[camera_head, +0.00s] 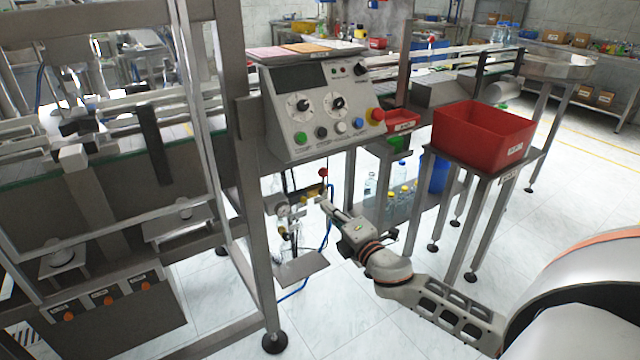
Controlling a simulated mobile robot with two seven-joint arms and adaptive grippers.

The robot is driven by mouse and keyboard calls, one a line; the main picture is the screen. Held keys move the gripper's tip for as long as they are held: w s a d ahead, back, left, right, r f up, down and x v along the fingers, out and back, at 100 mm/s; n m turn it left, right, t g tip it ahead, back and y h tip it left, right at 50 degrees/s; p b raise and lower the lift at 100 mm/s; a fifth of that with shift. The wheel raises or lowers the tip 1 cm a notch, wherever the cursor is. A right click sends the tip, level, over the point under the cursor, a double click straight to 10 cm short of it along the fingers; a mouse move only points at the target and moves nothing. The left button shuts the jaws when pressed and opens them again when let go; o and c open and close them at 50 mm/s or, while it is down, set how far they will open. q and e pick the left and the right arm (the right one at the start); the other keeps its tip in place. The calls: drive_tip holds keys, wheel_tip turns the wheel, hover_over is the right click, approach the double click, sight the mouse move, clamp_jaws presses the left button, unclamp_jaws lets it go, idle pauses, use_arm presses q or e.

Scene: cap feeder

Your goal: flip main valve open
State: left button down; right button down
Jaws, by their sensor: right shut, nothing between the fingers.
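The valve assembly (309,197) is a small group of brass-yellow fittings under the control box, beside the frame leg. A red knob (323,173) stands up on a thin stem above it. A round gauge (282,209) sits at its left. My right gripper (326,206) reaches in from the right and is shut, with nothing between its fingers. Its tips are at the right end of the brass fittings; I cannot tell whether they touch. The valve's handle is too small to make out clearly. My left gripper is not in view.
The control box (313,107) with knobs and buttons hangs above the valve. A metal plate (301,267) lies below it. A red bin (482,133) stands on a table at right. Bottles (392,203) stand on a low shelf behind my gripper. The floor in front is clear.

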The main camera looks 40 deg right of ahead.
sight(323, 182)
use_arm(q)
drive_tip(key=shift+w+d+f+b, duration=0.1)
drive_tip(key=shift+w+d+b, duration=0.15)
drive_tip(key=shift+b, duration=0.4)
use_arm(e)
drive_tip(key=w+d, duration=0.4)
drive_tip(key=w, duration=0.6)
drive_tip(key=shift+w+d+r, duration=0.25)
drive_tip(key=shift+d+r, duration=0.15)
drive_tip(key=shift+r, duration=0.1)
